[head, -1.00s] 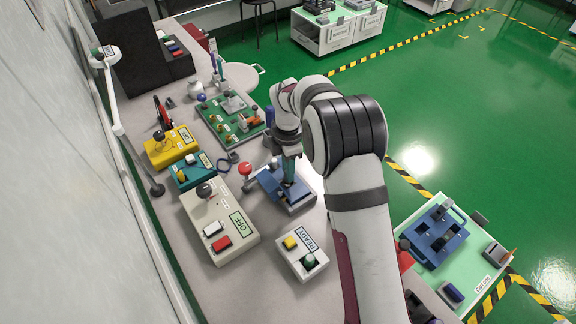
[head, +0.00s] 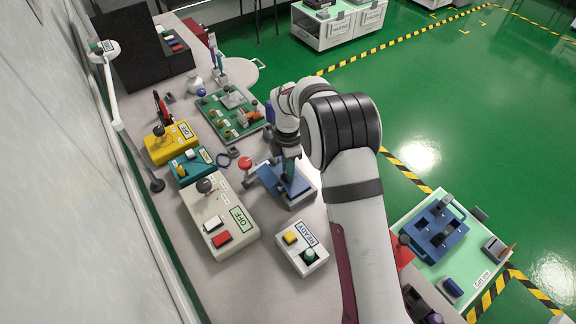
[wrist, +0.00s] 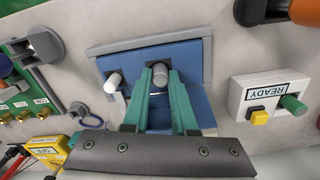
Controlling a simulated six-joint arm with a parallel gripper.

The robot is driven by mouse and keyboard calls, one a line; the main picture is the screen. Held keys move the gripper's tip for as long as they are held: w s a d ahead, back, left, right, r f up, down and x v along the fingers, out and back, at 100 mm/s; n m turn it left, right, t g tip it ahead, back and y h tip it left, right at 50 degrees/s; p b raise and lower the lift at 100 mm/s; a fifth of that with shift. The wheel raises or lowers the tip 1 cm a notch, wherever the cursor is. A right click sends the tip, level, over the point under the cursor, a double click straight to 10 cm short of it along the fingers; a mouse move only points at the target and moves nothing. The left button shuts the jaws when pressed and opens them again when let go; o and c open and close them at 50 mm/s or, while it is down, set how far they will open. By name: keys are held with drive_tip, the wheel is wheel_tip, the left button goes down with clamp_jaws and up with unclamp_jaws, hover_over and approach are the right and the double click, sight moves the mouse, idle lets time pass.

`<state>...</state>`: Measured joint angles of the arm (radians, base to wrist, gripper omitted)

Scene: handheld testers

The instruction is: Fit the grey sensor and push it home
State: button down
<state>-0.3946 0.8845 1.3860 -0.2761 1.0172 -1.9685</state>
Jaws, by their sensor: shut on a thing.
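My gripper (wrist: 161,82) has two teal fingers, shut on the grey sensor (wrist: 160,73), a short grey cylinder between the fingertips. The blue fixture (wrist: 190,58) with its grey rim lies right behind the fingertips. In the head view my gripper (head: 289,168) points down over the blue fixture (head: 268,180), which sits on a pale base. The sensor is hidden there by the fingers and wrist. I cannot tell whether it touches the fixture or how deep it sits. A white peg (wrist: 113,82) stands at the fixture's left in the wrist view.
The READY box (head: 301,248) stands in front of the fixture, and the OFF box (head: 222,218) to its left. A red knob (head: 245,163) rises close beside the fixture. A green board (head: 232,115) lies behind. Teal and yellow boxes (head: 172,143) stand along the wall side.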

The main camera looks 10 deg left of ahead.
drive_tip(key=c, duration=0.6)
unclamp_jaws()
drive_tip(key=shift+c, duration=0.2)
wheel_tip(320, 180, up, 16)
drive_tip(key=shift+f, duration=0.1)
